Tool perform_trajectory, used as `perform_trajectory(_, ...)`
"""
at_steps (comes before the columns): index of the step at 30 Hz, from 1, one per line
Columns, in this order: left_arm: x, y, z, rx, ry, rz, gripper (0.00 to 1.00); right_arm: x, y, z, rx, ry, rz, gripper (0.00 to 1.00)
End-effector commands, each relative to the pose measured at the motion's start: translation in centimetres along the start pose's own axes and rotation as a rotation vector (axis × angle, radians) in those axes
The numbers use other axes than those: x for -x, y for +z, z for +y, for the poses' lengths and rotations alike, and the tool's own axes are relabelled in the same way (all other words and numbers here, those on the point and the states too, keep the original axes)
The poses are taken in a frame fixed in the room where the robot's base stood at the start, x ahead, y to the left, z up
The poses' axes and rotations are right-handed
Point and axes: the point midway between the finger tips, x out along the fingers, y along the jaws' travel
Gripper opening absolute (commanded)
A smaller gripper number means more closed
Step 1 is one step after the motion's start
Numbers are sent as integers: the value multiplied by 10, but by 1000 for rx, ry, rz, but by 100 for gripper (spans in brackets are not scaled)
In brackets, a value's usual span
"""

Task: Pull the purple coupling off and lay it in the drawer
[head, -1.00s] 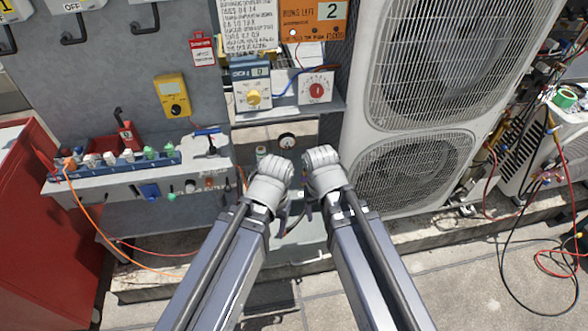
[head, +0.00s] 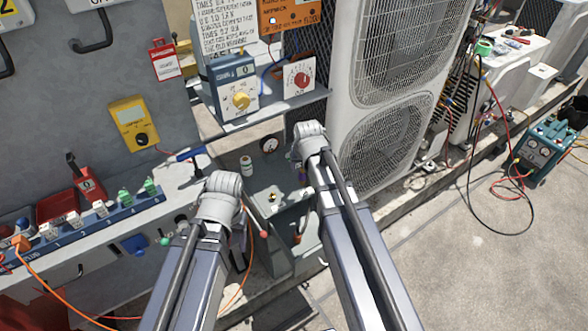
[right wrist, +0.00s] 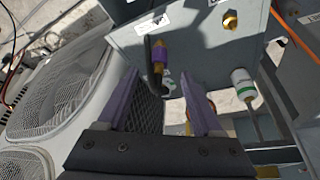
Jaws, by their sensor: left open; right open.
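The purple coupling (right wrist: 159,52) shows in the right wrist view, on a brass fitting in front of a grey panel (right wrist: 190,50). My right gripper (right wrist: 160,82) is open, its two purple-grey fingers apart on either side below the coupling, which is not between them. In the head view my right wrist (head: 310,140) reaches in at the centre and hides its own fingers. My left gripper (head: 222,187) is open at the front of the grey bench, its fingers mostly hidden by the wrist. I cannot make out for certain which part is the drawer.

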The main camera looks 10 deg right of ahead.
Motion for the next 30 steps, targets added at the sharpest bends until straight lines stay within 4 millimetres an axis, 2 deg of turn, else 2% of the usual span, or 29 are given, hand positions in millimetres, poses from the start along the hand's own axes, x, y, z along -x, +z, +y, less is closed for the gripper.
perform_trajectory(11, -10, -1, 1, 0, 0, 0, 62, -10, 0, 0, -2, 0, 1, 68)
perform_trajectory(24, -60, -4, 6, -1, 0, 0, 62, -64, 1, 0, -1, 0, 1, 68)
perform_trajectory(30, -72, -4, 7, 0, 0, 0, 62, -79, 0, 0, -1, 0, 1, 68)
